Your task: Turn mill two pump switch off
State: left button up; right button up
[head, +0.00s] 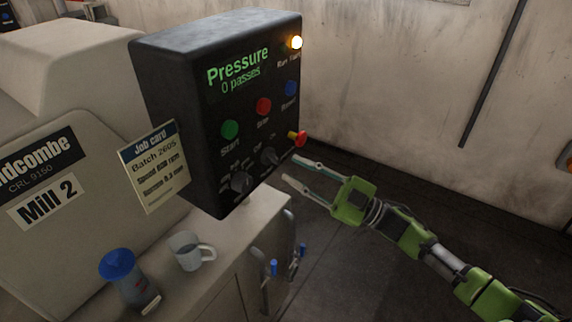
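The dark control box (173,77) of the mill marked Mill 2 (48,200) stands on the pale mill body. Low on its face are two dark rotary switches: a left knob (241,182) and a right knob (269,156). The right knob seems to have Off and On marks above it; its pointer direction and which knob is the pump switch are too small to tell. My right gripper (291,168) is open and empty, its fingers pointing left at the right knob, apart from it. My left gripper is not in view.
A green button (230,130), red button (263,106), blue button (291,88) and red-yellow knob (298,139) are close by. A lamp (296,42) glows. A job card (152,168) hangs left. A mug (188,252) and blue-topped container (123,276) stand below.

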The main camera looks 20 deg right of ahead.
jog(key=v, duration=0.8)
jog(key=shift+f, duration=0.1)
